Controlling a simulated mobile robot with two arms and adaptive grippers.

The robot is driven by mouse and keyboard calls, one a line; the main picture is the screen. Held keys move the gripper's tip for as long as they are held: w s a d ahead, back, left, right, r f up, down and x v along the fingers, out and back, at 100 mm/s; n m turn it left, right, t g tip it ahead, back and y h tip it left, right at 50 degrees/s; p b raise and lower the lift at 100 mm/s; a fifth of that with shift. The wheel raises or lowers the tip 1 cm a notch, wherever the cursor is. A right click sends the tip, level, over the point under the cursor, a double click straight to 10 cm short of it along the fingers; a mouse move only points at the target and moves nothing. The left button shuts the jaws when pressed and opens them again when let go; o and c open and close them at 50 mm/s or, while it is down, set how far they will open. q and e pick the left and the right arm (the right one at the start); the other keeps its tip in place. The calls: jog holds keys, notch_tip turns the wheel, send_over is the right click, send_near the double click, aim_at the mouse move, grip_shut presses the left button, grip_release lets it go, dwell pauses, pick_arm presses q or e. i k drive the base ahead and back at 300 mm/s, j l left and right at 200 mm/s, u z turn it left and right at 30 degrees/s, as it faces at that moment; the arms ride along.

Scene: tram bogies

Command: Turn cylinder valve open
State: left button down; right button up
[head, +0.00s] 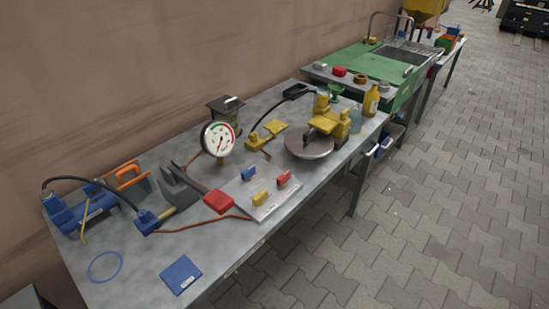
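I cannot tell for sure which part is the cylinder valve. A light plate (270,213) on the grey workbench carries small blue (248,174), red (284,178) and yellow (260,198) handle-like pieces; their open or shut positions are too small to read. A yellow device (330,122) stands by a round metal disc (309,147) farther along the bench, with a black hose at its top. A round dial gauge (219,139) with a white face stands behind the plate. Neither of my grippers shows in the head view.
The grey workbench (145,270) runs along the wall. Blue equipment (82,207), a red-ended tool (218,201), a blue ring (105,266) and a blue pad (181,274) lie at its near end. A yellow bottle (371,101) and green sink counter (375,66) are farther back. The paved floor (450,180) at right is clear.

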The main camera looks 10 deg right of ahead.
aim_at(247, 174)
jog(key=l+z, duration=0.4)
jog(key=l, duration=0.95)
